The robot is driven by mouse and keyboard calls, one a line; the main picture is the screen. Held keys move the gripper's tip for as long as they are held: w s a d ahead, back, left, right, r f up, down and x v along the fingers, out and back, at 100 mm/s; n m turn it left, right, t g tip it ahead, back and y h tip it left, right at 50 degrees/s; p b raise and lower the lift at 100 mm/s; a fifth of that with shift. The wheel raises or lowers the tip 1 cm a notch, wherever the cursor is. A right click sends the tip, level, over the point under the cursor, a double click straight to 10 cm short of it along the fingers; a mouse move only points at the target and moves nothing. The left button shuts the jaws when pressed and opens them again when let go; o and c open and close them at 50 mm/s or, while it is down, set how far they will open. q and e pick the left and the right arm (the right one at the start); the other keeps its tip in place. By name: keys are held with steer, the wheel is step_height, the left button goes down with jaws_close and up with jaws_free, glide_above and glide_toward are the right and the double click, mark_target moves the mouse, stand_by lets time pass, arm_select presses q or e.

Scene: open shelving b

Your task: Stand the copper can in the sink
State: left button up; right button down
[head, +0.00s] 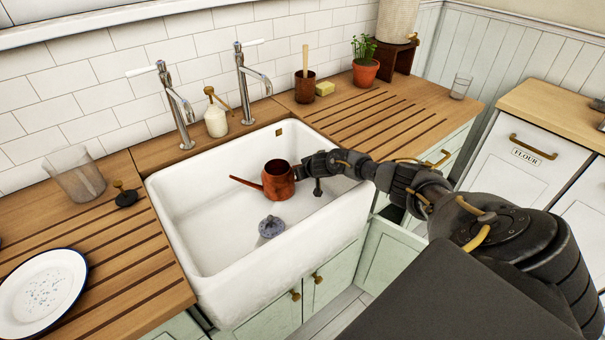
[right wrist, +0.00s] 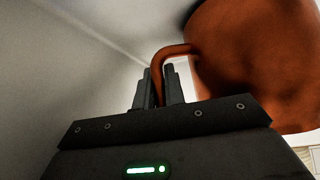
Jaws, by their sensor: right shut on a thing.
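The copper can (head: 278,184), a small watering can with a long spout pointing left, is upright within the white sink (head: 190,215). I cannot tell whether its base touches the sink floor. My right gripper (head: 300,172) reaches in from the right and is shut on the can's handle. In the right wrist view the fingers (right wrist: 160,88) pinch the thin curved handle, and the can's body (right wrist: 255,60) fills the upper right. My left gripper is not in view.
Two taps (head: 175,105) and a white soap bottle (head: 215,120) stand behind the sink. A glass (head: 77,178) and a plate (head: 42,290) are on the left drainboard. A potted plant (head: 365,70) stands at the right.

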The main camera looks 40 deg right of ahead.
steer(key=shift+f, duration=0.1)
steer(key=shift+f, duration=0.15)
steer(key=c, duration=1.5)
jaws_free()
steer(key=shift+s+r, duration=0.15)
steer(key=shift+r, duration=0.15)
steer(key=p+v, duration=0.2)
steer(key=v, duration=0.9)
steer(key=shift+s+r, duration=0.2)
steer(key=shift+s, duration=0.1)
